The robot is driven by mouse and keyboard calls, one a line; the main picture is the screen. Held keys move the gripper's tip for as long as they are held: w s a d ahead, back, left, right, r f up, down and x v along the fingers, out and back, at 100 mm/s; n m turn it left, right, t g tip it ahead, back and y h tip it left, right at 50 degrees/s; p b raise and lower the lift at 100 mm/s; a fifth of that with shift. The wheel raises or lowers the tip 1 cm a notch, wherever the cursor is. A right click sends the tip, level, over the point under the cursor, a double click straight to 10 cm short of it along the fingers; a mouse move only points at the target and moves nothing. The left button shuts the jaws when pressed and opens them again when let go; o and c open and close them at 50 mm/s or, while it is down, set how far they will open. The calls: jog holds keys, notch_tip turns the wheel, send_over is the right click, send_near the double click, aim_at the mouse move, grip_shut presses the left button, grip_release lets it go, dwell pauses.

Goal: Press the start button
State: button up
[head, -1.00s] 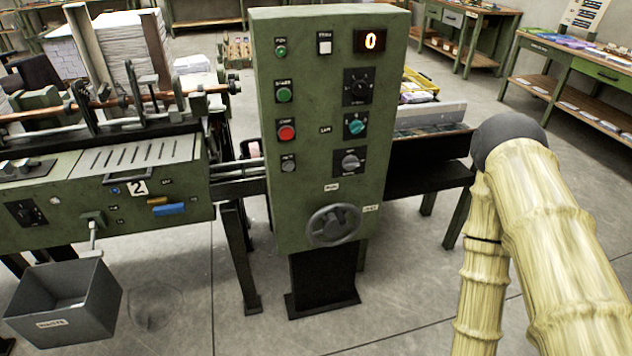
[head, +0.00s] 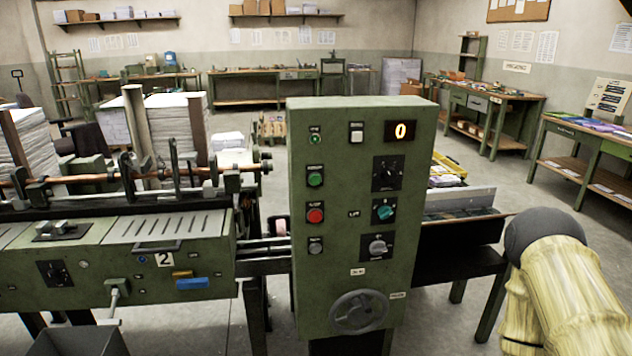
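A green control panel (head: 337,262) stands upright in the middle of the head view. On its left column sit a small green lamp or button (head: 315,138), a green button (head: 315,179) with a small label above it, a red button (head: 315,215) and a grey button (head: 315,247). The green button's label is too blurred to read surely. A display (head: 400,131) at the top right shows 0. Part of my arm is at the lower right, apart from the panel. My gripper is not in view.
A machine bench (head: 190,240) with a lever and a grey bin (head: 75,341) is left of the panel. A dark feed table (head: 455,240) is behind it on the right. Workbenches line the walls. Open floor lies at the right.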

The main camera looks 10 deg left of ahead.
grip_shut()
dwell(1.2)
